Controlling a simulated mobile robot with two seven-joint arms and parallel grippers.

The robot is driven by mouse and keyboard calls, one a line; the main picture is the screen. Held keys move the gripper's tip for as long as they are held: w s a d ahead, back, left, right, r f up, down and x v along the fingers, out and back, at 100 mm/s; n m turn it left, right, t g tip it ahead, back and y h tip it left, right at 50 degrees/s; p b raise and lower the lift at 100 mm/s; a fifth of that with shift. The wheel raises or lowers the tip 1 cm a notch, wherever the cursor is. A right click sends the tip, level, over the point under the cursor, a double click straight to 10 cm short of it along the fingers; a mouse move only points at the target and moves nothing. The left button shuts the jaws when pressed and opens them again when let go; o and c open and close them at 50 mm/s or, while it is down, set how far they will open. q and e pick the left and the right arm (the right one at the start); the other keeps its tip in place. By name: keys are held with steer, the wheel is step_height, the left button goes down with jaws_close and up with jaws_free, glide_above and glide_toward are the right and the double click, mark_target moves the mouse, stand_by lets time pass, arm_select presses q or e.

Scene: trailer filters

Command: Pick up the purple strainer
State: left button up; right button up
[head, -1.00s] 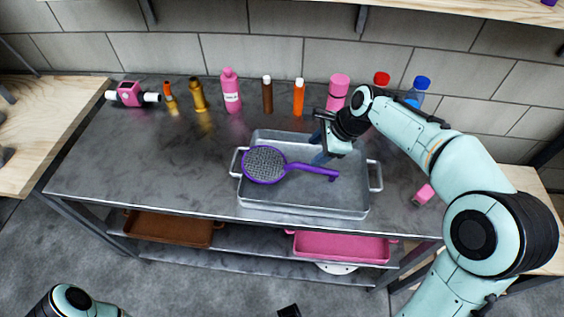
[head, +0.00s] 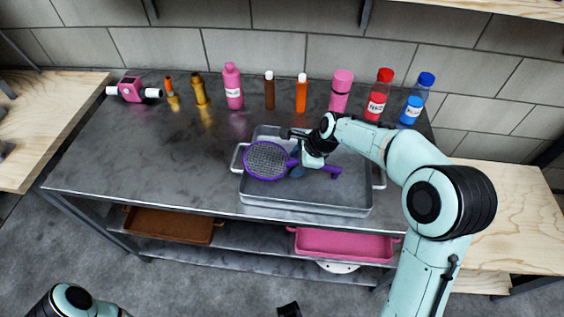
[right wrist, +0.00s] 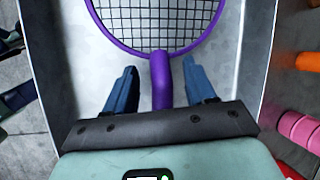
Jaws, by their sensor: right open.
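The purple strainer (head: 266,160) lies in the grey metal tray (head: 300,208), its round mesh head to the left and its handle pointing right. My right gripper (head: 297,162) is over the handle just beside the head. In the right wrist view the strainer (right wrist: 160,70) shows its mesh at the top, and its handle runs between the two blue fingers of my right gripper (right wrist: 158,85). The fingers are open, one on each side of the handle, with gaps on both sides. My left gripper is not clearly in view; only part of my left arm shows at bottom left.
Several bottles, including a pink one (head: 232,88) and a blue one (head: 418,98), stand along the back of the metal table (head: 150,165). A pink device (head: 131,89) sits at the back left. A brown tray (head: 170,226) and a pink tray (head: 345,244) are on the shelf below.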

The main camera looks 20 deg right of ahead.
jaws_close()
steer(key=shift+r, duration=0.1)
